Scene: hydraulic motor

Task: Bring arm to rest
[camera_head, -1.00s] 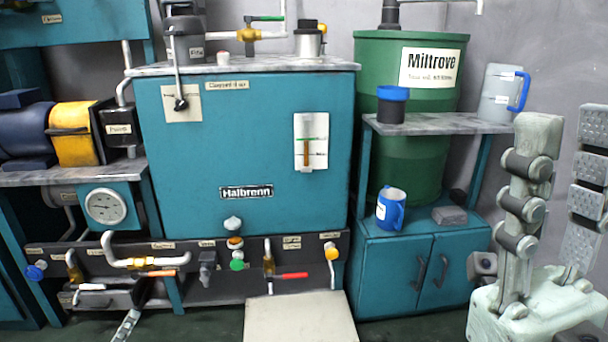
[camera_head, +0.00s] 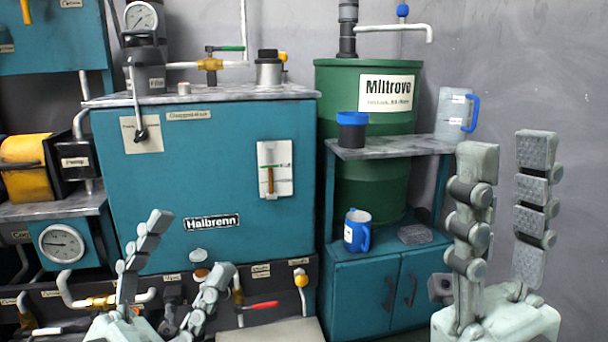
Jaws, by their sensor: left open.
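My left gripper (camera_head: 190,245) is at the lower left of the head view, its two segmented grey fingers spread apart and pointing up. It is open with nothing between the fingers, in front of the lower part of the teal Halbrenn tank (camera_head: 200,160). My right gripper (camera_head: 507,148) is at the lower right, fingers upright and apart, with nothing between them. It appears in front of the grey wall, right of the teal cabinet (camera_head: 365,295).
A green Miltrove drum (camera_head: 370,185) stands behind a shelf (camera_head: 400,148) with a blue-lidded cup (camera_head: 352,132) and a clear jug (camera_head: 452,115). A blue-and-white mug (camera_head: 352,230) sits on the cabinet. Valves and a red-handled lever (camera_head: 262,307) line the tank's front.

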